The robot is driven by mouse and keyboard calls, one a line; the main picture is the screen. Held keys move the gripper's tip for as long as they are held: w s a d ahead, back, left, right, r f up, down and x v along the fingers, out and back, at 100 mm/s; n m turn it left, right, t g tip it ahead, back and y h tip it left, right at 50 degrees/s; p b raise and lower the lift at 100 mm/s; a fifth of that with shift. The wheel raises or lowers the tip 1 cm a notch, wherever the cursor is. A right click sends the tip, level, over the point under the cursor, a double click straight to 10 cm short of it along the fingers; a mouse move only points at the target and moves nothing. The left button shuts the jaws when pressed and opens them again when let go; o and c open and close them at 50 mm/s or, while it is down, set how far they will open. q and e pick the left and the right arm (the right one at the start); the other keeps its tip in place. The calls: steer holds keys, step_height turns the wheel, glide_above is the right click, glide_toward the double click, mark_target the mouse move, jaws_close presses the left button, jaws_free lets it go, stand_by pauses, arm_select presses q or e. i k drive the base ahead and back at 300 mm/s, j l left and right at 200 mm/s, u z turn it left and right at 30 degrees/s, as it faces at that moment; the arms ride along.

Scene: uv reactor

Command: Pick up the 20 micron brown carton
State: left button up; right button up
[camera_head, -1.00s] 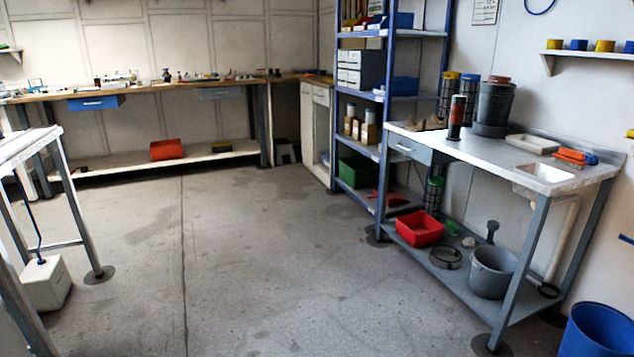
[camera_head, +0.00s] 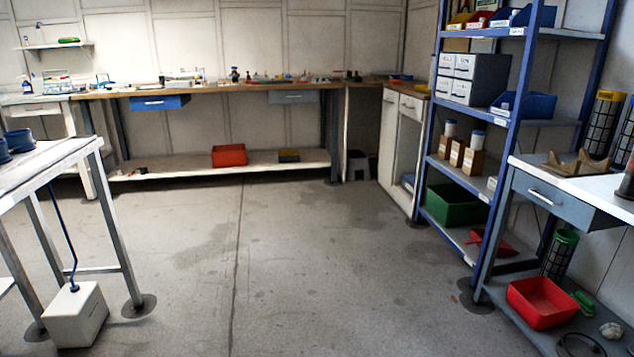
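Several small brown cartons with white labels stand in a row on the middle shelf of the blue rack, on the right: a left one (camera_head: 445,146), a middle one (camera_head: 457,152) and a right one (camera_head: 473,161). Their labels are too small to read, so I cannot tell which is the 20 micron carton. White jars with blue lids (camera_head: 478,139) show just behind or above them. Neither of my grippers is in view.
The blue rack (camera_head: 511,100) also holds a green bin (camera_head: 455,205) and white drawer boxes (camera_head: 472,78). A white table (camera_head: 50,165) stands at left. The floor (camera_head: 300,260) between is clear.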

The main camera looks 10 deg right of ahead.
mark_target(458, 147)
steer(key=i+j+z, duration=0.2)
steer(key=i+z, duration=0.2)
steer(key=i+j+z, duration=0.35)
steer(key=i, duration=0.2)
steer(key=i+j+z, duration=0.8)
steer(key=j, duration=0.25)
